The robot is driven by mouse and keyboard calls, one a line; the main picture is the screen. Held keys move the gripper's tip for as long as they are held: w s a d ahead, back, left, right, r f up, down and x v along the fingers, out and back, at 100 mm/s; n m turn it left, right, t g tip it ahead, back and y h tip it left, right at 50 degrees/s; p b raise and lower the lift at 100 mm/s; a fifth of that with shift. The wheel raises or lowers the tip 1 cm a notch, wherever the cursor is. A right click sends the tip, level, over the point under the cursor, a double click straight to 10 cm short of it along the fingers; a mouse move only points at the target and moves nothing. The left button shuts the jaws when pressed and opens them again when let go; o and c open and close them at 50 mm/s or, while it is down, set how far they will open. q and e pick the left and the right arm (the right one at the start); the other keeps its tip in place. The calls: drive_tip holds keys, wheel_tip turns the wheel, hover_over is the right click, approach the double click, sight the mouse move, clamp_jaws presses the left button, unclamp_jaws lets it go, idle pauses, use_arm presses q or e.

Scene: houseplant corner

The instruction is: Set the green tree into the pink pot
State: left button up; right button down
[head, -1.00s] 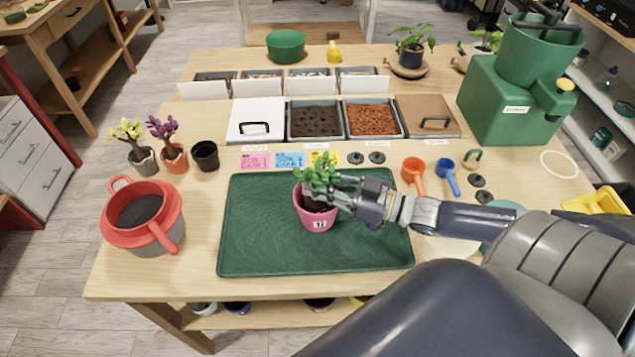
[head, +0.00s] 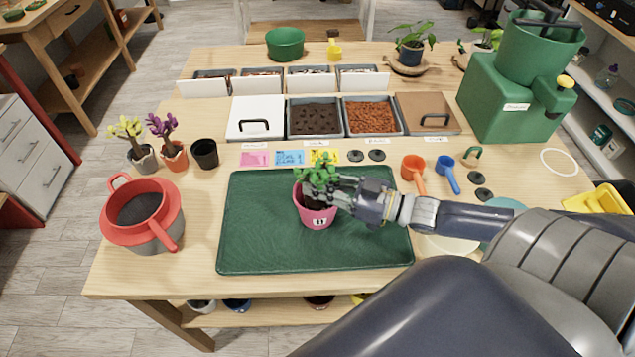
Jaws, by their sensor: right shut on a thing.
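The green tree (head: 318,173) is a small leafy plant with its lower part at the mouth of the pink pot (head: 318,219). The pot stands upright on the green mat (head: 270,252) and has a small white label on its front. My right gripper (head: 340,191) reaches in from the right and is shut on the green tree just above the pot's rim. The fingers partly cover the stem and the pot's right side, so how deep the tree sits is hard to tell. My left gripper is out of view.
A red-rimmed container (head: 142,213) of dark soil stands left of the mat. A yellow tree (head: 131,133), a purple tree (head: 164,131) and a black pot (head: 205,153) stand behind it. Trays, scoops (head: 414,172) and a green machine (head: 512,100) fill the back and right. The mat's left side is clear.

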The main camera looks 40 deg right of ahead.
drive_tip(key=c, duration=1.5)
unclamp_jaws()
drive_tip(key=shift+c, duration=0.2)
wheel_tip(320, 180, up, 10)
drive_tip(key=shift+r, duration=0.1)
